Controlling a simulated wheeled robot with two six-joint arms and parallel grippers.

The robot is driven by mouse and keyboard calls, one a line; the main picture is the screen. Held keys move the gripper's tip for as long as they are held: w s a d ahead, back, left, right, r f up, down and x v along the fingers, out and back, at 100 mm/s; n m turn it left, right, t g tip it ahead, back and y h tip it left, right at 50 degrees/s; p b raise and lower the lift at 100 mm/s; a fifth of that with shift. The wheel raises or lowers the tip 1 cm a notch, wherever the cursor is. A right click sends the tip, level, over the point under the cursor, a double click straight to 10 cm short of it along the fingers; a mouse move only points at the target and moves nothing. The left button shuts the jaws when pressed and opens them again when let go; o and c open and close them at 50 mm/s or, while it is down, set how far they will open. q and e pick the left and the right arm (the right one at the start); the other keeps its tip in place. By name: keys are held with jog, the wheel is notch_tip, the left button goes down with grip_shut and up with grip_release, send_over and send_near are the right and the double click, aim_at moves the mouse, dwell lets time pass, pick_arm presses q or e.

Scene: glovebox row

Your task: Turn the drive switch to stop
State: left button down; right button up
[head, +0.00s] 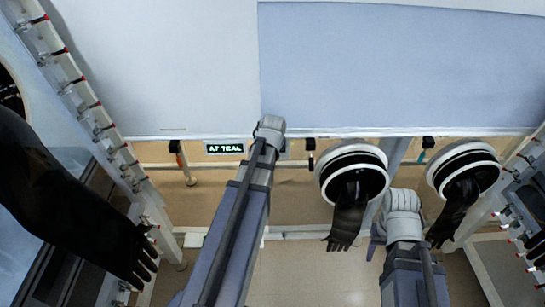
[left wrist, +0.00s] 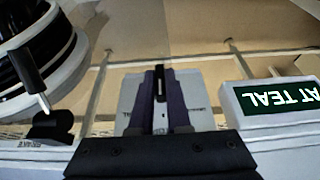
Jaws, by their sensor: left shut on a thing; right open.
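The drive switch (left wrist: 160,80) shows in the left wrist view as a dark upright handle on a pale plate (left wrist: 130,95) with small lettering that I cannot read. My left gripper (left wrist: 160,100) is shut on this handle, with one purple finger on each side. In the head view my left wrist hides the gripper and the switch; only a sliver of the plate shows beside it. A lit display (left wrist: 278,97) reading AT TEAL is right of the switch, and also shows in the head view (head: 225,148). My right gripper (head: 376,238) is open and empty, low and away from the panel.
Two round glove ports (head: 352,165) (head: 466,165) with hanging black gloves are on the right. A large black glove (head: 70,205) hangs at the left. Small black fittings (head: 311,146) line the panel's edge. A dark lever (left wrist: 28,78) stands left of the switch. Open floor lies below.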

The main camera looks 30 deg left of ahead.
pick_arm(q)
jog(key=c, duration=0.9)
grip_release()
jog(key=p+v, duration=0.7)
jog(key=v, duration=0.1)
dwell(0.3)
